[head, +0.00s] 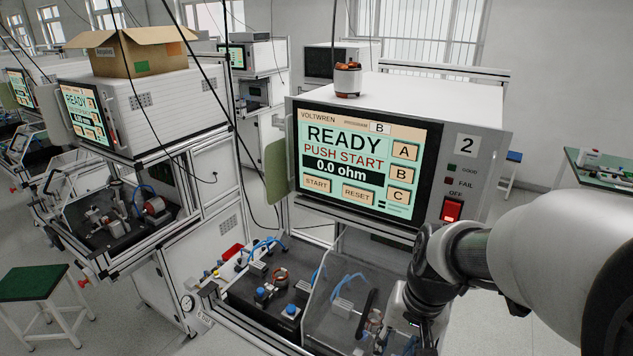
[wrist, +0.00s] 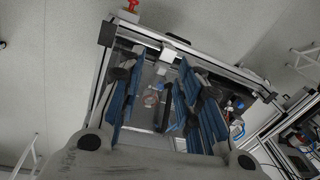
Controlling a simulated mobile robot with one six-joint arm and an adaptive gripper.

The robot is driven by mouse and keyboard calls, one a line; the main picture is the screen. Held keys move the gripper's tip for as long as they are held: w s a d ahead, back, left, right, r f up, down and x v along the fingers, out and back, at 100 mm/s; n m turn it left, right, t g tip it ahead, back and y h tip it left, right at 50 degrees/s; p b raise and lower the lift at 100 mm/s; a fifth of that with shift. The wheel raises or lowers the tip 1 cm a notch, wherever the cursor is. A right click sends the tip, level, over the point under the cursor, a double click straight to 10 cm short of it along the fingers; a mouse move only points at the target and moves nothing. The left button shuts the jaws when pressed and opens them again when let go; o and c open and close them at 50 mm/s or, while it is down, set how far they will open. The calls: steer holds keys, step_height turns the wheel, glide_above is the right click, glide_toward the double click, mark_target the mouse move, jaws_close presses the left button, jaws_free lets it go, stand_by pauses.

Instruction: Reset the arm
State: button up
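My arm (head: 455,262) reaches in from the right of the head view, bent down over the front right of tester number 2 (head: 490,125). In the wrist view my gripper (wrist: 158,85) has its two blue-padded fingers spread wide apart, with nothing visible held between them. The tester's work bed shows through the gap, with a copper-coloured part (wrist: 151,100) and a black handle (wrist: 165,108) below the fingers. In the head view the gripper is mostly hidden by the arm and the picture's lower edge.
The tester's screen (head: 360,160) reads READY, PUSH START, 0.0 ohm. A copper-wound stator (head: 348,79) stands on its top. Another copper part (head: 280,276) sits on the bed near blue-topped buttons. A clear cover (head: 335,300) stands close to my arm. A cardboard box (head: 130,55) tops the left tester.

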steer(key=s+f+n+t+h+b, duration=0.1)
steer(key=s+n+t+b, duration=0.2)
steer(key=s+b, duration=0.8)
steer(key=shift+s+f+n+t, duration=0.3)
steer(key=shift+s+n, duration=0.2)
steer(key=shift+s, duration=0.2)
